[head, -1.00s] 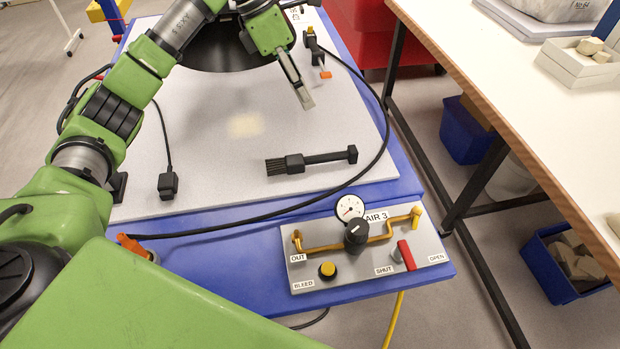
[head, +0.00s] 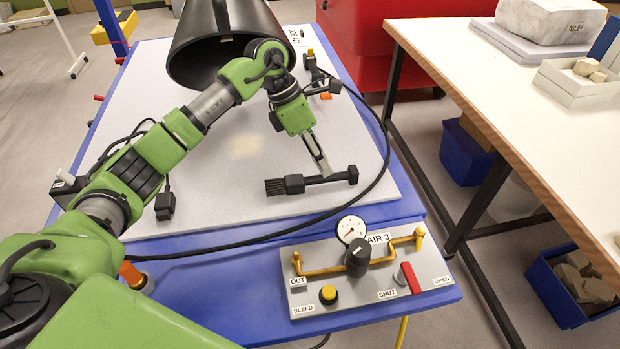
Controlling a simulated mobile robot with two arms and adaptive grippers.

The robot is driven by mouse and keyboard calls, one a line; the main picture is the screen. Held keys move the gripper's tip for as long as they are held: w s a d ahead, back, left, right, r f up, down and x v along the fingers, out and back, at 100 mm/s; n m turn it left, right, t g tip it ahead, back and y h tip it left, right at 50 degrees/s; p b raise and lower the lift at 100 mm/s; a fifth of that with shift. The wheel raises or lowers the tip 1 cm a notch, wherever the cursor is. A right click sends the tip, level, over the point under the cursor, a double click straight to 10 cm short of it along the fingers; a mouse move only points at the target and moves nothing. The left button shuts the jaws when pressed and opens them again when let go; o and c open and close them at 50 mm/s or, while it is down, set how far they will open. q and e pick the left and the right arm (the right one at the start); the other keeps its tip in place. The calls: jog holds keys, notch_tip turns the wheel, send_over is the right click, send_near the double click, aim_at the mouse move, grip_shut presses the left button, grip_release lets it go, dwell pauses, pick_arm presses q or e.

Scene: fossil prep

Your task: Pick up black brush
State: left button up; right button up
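The black brush (head: 294,184) lies on the grey top of the blue bench, bristles to the left and handle to the right. My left gripper (head: 324,172) reaches down over the brush handle, its fingertips at the handle in the picture. Its fingers look close together from this side. I cannot tell whether they touch or grip the handle. My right gripper is not in view.
A control panel (head: 370,268) with a gauge, valve and red lever sits at the bench's front. A black hose curves around the brush's right side. A black hood (head: 205,60) stands behind. A white-topped table (head: 520,100) is at right.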

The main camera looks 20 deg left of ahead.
pick_arm(q)
jog(key=p+x, duration=0.1)
jog(key=x, duration=0.2)
jog(key=shift+w+d+f, duration=0.1)
jog(key=shift+d+f, duration=0.05)
jog(key=shift+f, duration=0.4)
jog(key=shift+f, duration=0.15)
grip_shut()
